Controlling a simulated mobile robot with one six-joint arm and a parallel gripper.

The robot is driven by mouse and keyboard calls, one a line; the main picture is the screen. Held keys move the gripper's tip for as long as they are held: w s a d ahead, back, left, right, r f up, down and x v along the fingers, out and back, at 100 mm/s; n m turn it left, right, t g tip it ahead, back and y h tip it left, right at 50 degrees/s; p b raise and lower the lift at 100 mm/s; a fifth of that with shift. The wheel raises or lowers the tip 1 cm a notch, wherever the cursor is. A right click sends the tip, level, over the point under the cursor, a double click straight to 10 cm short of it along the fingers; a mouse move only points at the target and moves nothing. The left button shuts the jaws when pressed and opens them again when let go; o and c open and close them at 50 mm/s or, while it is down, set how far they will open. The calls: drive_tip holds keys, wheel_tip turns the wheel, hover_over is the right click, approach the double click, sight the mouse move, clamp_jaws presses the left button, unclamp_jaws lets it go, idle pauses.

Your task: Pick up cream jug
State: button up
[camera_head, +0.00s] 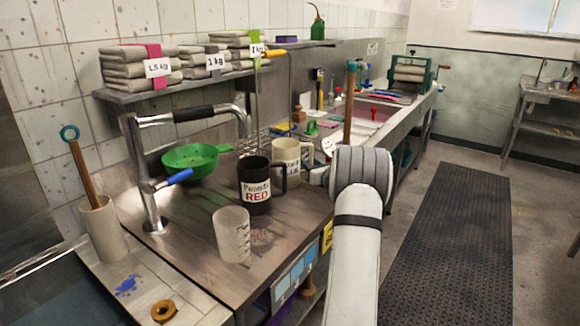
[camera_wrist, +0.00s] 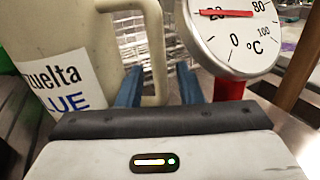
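The cream jug (camera_head: 287,152) stands upright on the worktop, behind and right of the black jug marked RED (camera_head: 254,186). In the wrist view the cream jug (camera_wrist: 70,35) fills the left side, with a label reading "zuelta" and "BLUE". Its handle (camera_wrist: 154,50) comes down between the two blue fingers of my gripper (camera_wrist: 160,88). The fingers are apart, with a gap visible on the right side of the handle.
A dial thermometer (camera_wrist: 232,32) with a red stem stands close right of my gripper. A clear measuring beaker (camera_head: 232,235), a green strainer (camera_head: 190,160) and a metal tap (camera_head: 145,170) are left on the worktop. A shelf (camera_head: 180,85) with stacked bags hangs above.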

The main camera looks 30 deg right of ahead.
drive_tip(key=shift+c, duration=0.3)
clamp_jaws()
idle(0.8)
drive_tip(key=shift+r, duration=0.1)
